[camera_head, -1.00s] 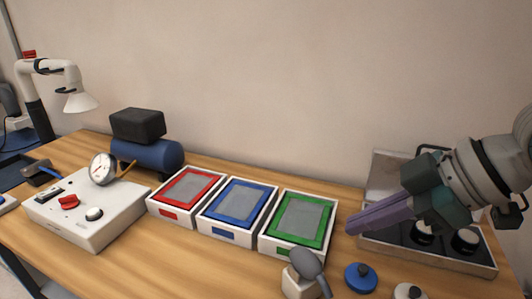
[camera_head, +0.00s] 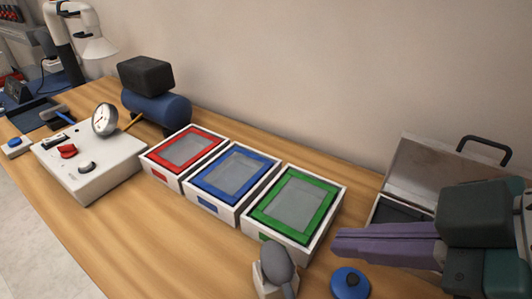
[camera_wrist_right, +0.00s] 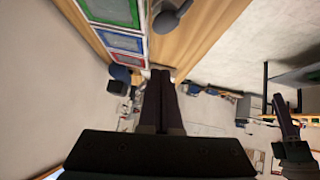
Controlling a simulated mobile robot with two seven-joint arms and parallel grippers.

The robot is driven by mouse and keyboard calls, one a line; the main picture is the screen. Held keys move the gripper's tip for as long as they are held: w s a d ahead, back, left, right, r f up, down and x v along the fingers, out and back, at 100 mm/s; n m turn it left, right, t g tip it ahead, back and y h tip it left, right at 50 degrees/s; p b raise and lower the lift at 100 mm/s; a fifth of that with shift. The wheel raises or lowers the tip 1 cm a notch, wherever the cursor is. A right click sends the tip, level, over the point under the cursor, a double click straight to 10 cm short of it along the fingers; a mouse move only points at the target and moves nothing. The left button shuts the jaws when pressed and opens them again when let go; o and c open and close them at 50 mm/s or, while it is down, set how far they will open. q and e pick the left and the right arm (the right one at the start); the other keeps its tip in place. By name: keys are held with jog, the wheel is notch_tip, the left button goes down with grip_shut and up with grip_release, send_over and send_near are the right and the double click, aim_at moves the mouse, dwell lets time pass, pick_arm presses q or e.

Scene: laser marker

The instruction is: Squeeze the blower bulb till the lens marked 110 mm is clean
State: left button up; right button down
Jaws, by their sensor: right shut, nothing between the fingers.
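A grey bulb (camera_head: 278,263), which looks like the blower, leans in a small white stand (camera_head: 262,284) at the front edge of the bench. It also shows at the top of the right wrist view (camera_wrist_right: 167,20). My right gripper (camera_head: 337,242) is shut and empty, right of the bulb and apart from it. Its fingers also show in the right wrist view (camera_wrist_right: 160,76). A blue round knobbed piece (camera_head: 350,282) lies below it. No 110 mm marking is readable. My left gripper (camera_wrist_right: 284,117) appears at the right of the right wrist view, its jaws unclear.
Red (camera_head: 186,150), blue (camera_head: 236,176) and green (camera_head: 294,204) framed trays stand in a row. An open case (camera_head: 430,172) is at right, partly behind my right gripper. A white gauge box (camera_head: 90,165) and a blue tank (camera_head: 160,108) are at left. Bare wood lies in front of the trays.

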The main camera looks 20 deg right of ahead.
jog(key=b, duration=0.1)
send_over(269, 253)
jog(key=s+d, duration=0.1)
jog(key=s, duration=0.2)
notch_tip(269, 253, down, 7)
jog(key=shift+f, duration=0.2)
jog(key=shift+d+f+b, duration=0.2)
jog(key=shift+f+b, duration=0.15)
jog(key=shift+f, duration=0.9)
pick_arm(q)
jog(key=shift+a+f, duration=0.35)
jog(key=shift+f, duration=0.5)
pick_arm(e)
jog(key=shift+w+d+f, duration=0.1)
jog(key=shift+f, duration=0.4)
pick_arm(q)
jog(key=shift+s, duration=0.1)
